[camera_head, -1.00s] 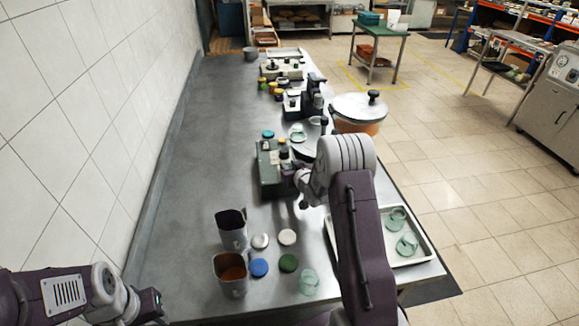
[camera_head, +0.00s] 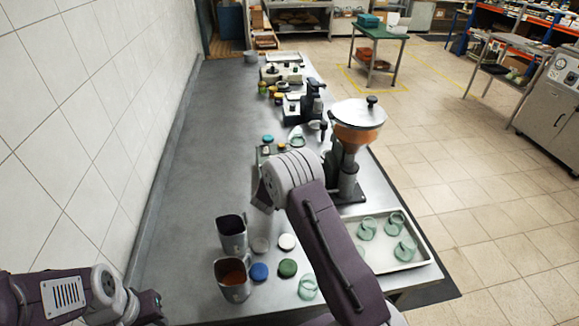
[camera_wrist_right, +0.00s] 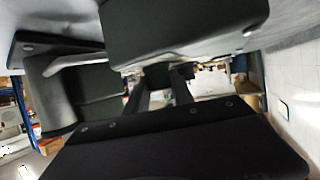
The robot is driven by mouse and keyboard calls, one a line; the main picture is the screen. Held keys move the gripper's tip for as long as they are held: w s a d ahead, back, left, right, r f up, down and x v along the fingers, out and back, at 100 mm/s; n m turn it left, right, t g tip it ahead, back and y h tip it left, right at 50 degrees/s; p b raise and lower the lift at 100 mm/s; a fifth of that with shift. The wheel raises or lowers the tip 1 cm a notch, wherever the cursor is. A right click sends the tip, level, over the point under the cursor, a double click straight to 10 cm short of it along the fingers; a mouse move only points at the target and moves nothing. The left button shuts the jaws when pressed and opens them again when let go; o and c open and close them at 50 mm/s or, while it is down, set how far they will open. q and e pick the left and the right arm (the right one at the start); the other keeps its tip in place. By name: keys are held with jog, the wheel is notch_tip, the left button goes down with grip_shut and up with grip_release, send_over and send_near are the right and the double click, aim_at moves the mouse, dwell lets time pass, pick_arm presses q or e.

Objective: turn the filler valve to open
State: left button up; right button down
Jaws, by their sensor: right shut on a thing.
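The filler (camera_head: 357,118) stands on the right side of the bench, with an orange-filled hopper, a metal lid with a black knob and a dark stand. I cannot clearly make out its valve. My right wrist is left of and nearer than the filler in the head view and hides its own fingertips. In the right wrist view my right gripper (camera_wrist_right: 159,90) is shut on a small dark thing (camera_wrist_right: 157,75); I cannot tell what part it is. My left gripper (camera_head: 150,305) is at the lower left, its jaws unclear.
Two metal jugs (camera_head: 232,235) stand at the front, the nearer with orange-brown contents. Several lids, including a blue one (camera_head: 259,272), and a glass jar (camera_head: 308,287) lie beside them. Machines stand farther back. The bench's left strip is clear.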

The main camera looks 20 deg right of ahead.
jog(key=shift+r+m+g+h+p, duration=0.1)
jog(key=shift+m+g+h+p, duration=0.4)
jog(key=shift+m+h+p, duration=0.25)
jog(key=c, duration=1.1)
grip_release()
